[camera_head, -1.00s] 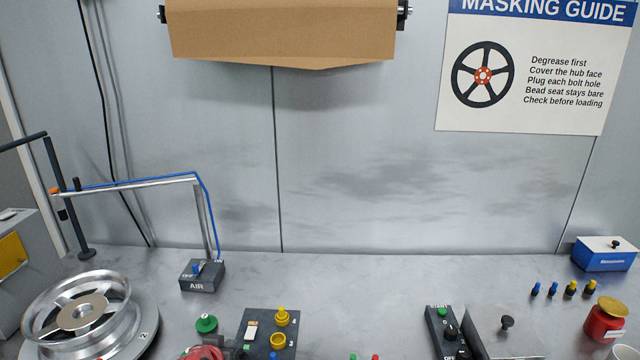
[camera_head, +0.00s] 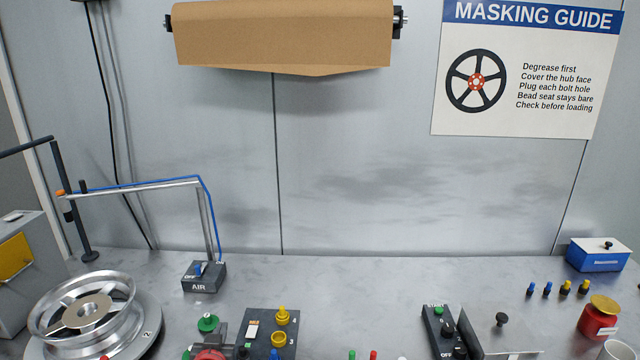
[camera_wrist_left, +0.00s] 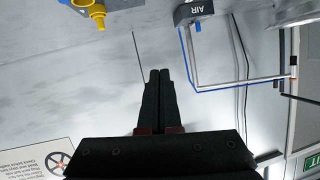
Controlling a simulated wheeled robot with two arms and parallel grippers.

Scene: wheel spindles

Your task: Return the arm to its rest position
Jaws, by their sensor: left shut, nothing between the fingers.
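My left gripper (camera_wrist_left: 157,76) shows in the left wrist view, with its two dark fingers side by side and closed, nothing between them. They point across the picture toward the bench, clear of any object. In the head view, a dark grey shape at the bottom edge, left of the black panel, may be its tip; I cannot tell. My right gripper is in neither view.
The wheel (camera_head: 82,312) lies on a round stand at left. Nearby are the AIR switch box (camera_head: 204,276) with its pipe and a black panel (camera_head: 262,322) with yellow plugs. A switch box (camera_head: 440,330), red can (camera_head: 598,318) and blue box (camera_head: 598,255) stand right.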

